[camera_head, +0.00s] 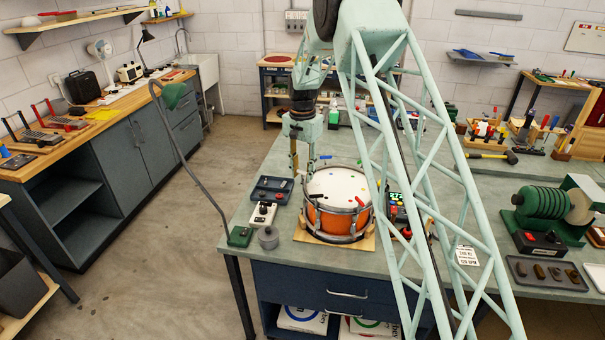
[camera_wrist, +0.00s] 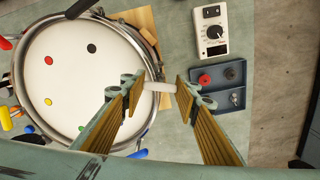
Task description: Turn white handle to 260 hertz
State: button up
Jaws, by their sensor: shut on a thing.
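The drum (camera_head: 337,188) has a white head and orange shell and sits on a wooden board on the bench. It fills the left of the wrist view (camera_wrist: 75,75), with coloured dots on its head. The white handle (camera_wrist: 158,87) sticks out from the drum's rim on the side facing the tray. In the head view my gripper (camera_head: 303,174) points down at the drum's left rim, and the handle is too small to make out there.
A white knob box (camera_head: 262,213) and a dark blue tray (camera_head: 271,189) lie left of the drum. A printed card (camera_head: 466,256) lies further right.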

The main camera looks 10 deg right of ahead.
jog(key=n, duration=0.4)
jog(key=shift+b, duration=0.35)
jog(key=shift+n, duration=2.1)
jog(key=o, duration=0.9)
jog(key=shift+r, duration=0.2)
